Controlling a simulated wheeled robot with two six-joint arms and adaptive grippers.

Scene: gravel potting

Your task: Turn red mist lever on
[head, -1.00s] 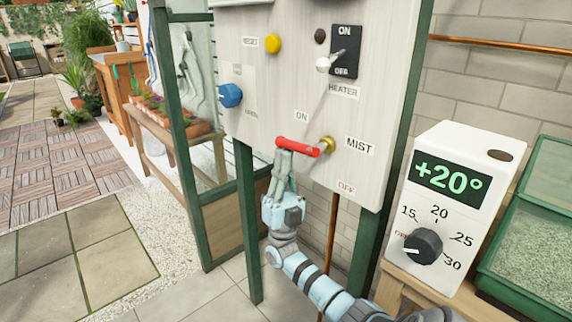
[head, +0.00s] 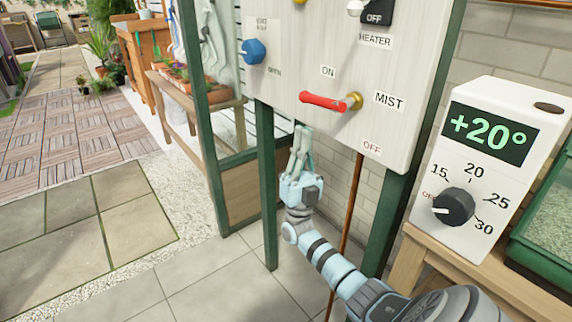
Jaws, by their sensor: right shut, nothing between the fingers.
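The red mist lever (head: 323,102) is on the pale control panel (head: 290,80). It points left from its brass pivot (head: 354,101), nearly level and tilted slightly up at its free end. The ON label (head: 328,71) is above the lever, the OFF label (head: 372,147) is below right, and the MIST label (head: 389,100) is to its right. My right gripper (head: 302,130) is shut and empty, below and left of the lever, its fingers pointing up and apart from it. My left gripper is out of view.
A blue knob (head: 253,51) is on the panel's left side and the heater switch (head: 376,12) is at its top. A white thermostat box (head: 478,150) reading +20° stands on a wooden bench (head: 423,262) at right. Green posts (head: 266,190) stand below the panel.

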